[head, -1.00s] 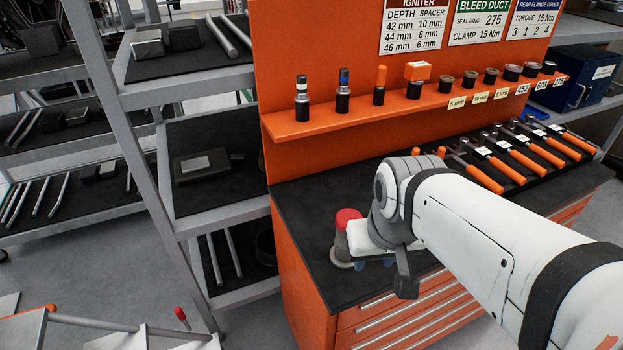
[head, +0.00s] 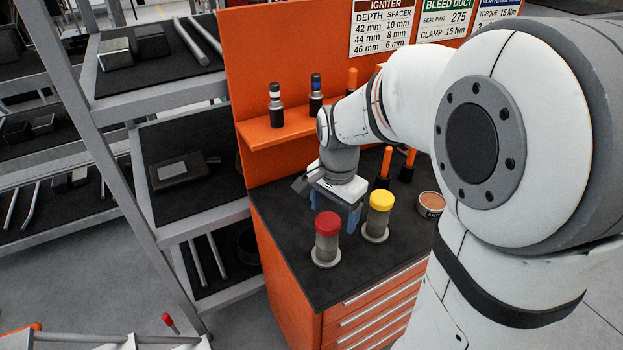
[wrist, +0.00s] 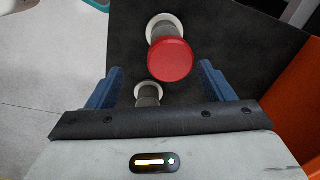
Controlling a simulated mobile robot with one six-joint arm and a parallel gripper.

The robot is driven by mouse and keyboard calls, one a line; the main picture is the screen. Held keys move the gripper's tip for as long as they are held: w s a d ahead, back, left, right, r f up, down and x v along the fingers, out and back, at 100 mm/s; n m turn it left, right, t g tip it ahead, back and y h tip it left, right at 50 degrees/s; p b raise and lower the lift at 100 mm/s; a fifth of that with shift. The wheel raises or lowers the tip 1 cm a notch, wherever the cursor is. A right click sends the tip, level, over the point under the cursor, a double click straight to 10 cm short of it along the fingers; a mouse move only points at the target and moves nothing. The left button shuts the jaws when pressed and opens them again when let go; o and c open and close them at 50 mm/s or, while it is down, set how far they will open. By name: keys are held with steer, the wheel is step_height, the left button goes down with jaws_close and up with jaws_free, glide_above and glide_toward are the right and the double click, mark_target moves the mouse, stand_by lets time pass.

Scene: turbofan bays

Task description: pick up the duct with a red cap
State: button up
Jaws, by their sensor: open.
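The duct with a red cap (head: 327,238) stands upright on the dark bench top, near its left front. In the wrist view its red cap (wrist: 170,60) lies ahead of and between the fingers, with a grey body and pale round flange behind it. My gripper (head: 334,208) is open and empty, behind the duct in the head view, with blue fingers apart. A duct with a yellow cap (head: 377,216) stands to the right. A second grey duct (wrist: 148,95) shows between the fingers in the wrist view; its top is hidden by my gripper.
The orange back panel carries a shelf (head: 275,132) with several tools. Orange-handled tools (head: 406,165) and a round tin (head: 430,205) stand on the bench to the right. A grey rack (head: 205,215) stands close on the left.

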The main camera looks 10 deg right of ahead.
mark_target(327, 239)
steer(key=shift+w+f+m, duration=0.35)
steer(key=shift+w+m, duration=0.25)
steer(key=shift+w, duration=0.05)
steer(key=shift+w+a+f+p, duration=0.2)
steer(key=shift+f+p, duration=0.3)
steer(key=shift+f, duration=1.45)
steer(key=shift+w+a+f+p, duration=0.15)
steer(key=shift+f+p, duration=0.3)
steer(key=shift+f, duration=1.5)
steer(key=shift+s, duration=0.1)
steer(key=shift+c, duration=0.5)
steer(key=c, duration=1.1)
